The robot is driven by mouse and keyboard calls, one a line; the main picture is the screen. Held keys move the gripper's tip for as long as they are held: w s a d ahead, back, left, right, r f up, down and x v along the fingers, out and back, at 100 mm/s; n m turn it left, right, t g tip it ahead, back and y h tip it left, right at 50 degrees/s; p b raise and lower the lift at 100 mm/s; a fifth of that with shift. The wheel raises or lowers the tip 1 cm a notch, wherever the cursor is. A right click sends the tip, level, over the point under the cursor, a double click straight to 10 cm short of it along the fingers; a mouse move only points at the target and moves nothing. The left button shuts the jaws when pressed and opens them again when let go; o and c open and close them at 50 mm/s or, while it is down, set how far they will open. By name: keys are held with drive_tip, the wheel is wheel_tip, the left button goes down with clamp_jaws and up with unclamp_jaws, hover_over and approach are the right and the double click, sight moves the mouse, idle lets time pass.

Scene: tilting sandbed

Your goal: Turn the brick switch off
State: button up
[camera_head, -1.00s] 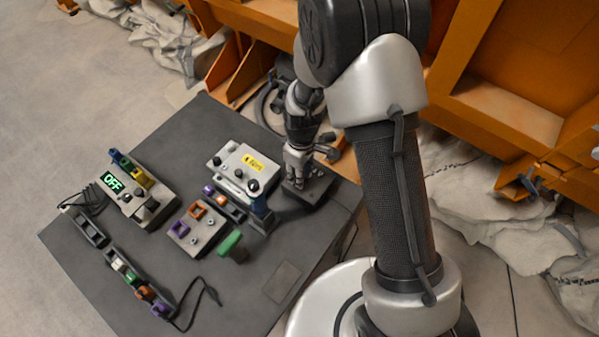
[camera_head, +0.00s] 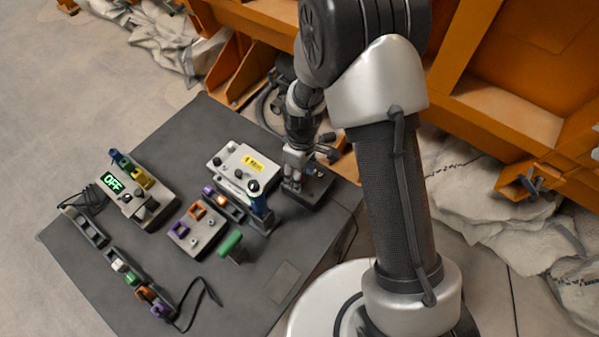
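My gripper (camera_head: 291,182) points down at a low dark box (camera_head: 312,190) at the right end of the grey table. The fingers are small and partly merge with the box, so I cannot tell whether they touch it or how far apart they are. A control that could be the brick switch cannot be made out clearly; the dark box under my gripper may carry it, but its top is partly hidden by the gripper.
A white box with a yellow label (camera_head: 238,169) and a blue-handled block (camera_head: 260,213) stand left of my gripper. Further left is a box with a green OFF display (camera_head: 112,183). A green knob (camera_head: 230,243) stands in front. The table's front right is clear apart from a flat plate.

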wheel_tip(320, 180, up, 12)
drive_tip(key=shift+w+d, duration=0.15)
drive_tip(key=shift+w, duration=0.05)
idle(0.6)
drive_tip(key=s+d+r+m+t, duration=0.1)
drive_tip(key=s+d+r+m, duration=0.15)
drive_tip(key=r, duration=0.45)
drive_tip(key=s+d+r+m+t, duration=0.2)
drive_tip(key=s+d+r, duration=0.2)
drive_tip(key=r, duration=0.3)
drive_tip(key=s+d+r+m+t, duration=0.1)
drive_tip(key=s+d+r+m, duration=0.2)
drive_tip(key=s, duration=0.3)
drive_tip(key=s+d+r+m+t, duration=0.1)
drive_tip(key=s+d+r+m, duration=0.2)
drive_tip(key=s, duration=0.4)
drive_tip(key=shift+s+m, duration=0.2)
drive_tip(key=shift+m, duration=0.15)
